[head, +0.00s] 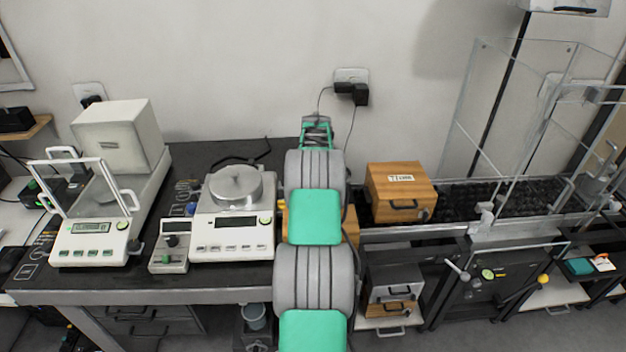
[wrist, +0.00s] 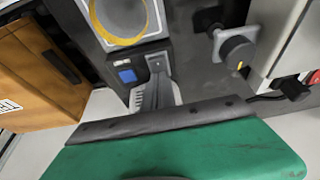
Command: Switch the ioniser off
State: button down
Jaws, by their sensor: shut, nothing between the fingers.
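In the wrist view, a pale unit with a yellow-ringed round face (wrist: 118,15) shows at the top edge and may be the ioniser.
A labelled wooden box (head: 400,192) stands right of my arm and shows in the wrist view (wrist: 35,75). A black knob (wrist: 238,55) and red switch (wrist: 314,77) are at the right there. Balances (head: 235,188) (head: 90,240) stand left. Wall plugs (head: 352,92) and cables are near my gripper.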

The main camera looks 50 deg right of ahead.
jog(key=shift+w+f, duration=0.1)
jog(key=shift+f, duration=0.35)
jog(key=shift+a, duration=0.1)
jog(key=shift+s+a+f+b, duration=0.3)
jog(key=shift+s+a+f, duration=0.1)
jog(key=shift+a+f, duration=0.1)
jog(key=shift+a, duration=0.1)
notch_tip(320, 180, up, 6)
jog(key=shift+f+p, duration=0.2)
jog(key=shift+p, duration=0.85)
jog(key=b+v, duration=0.2)
jog(key=v, duration=0.8)
jog(key=shift+d, duration=0.3)
jog(key=shift+r, duration=0.1)
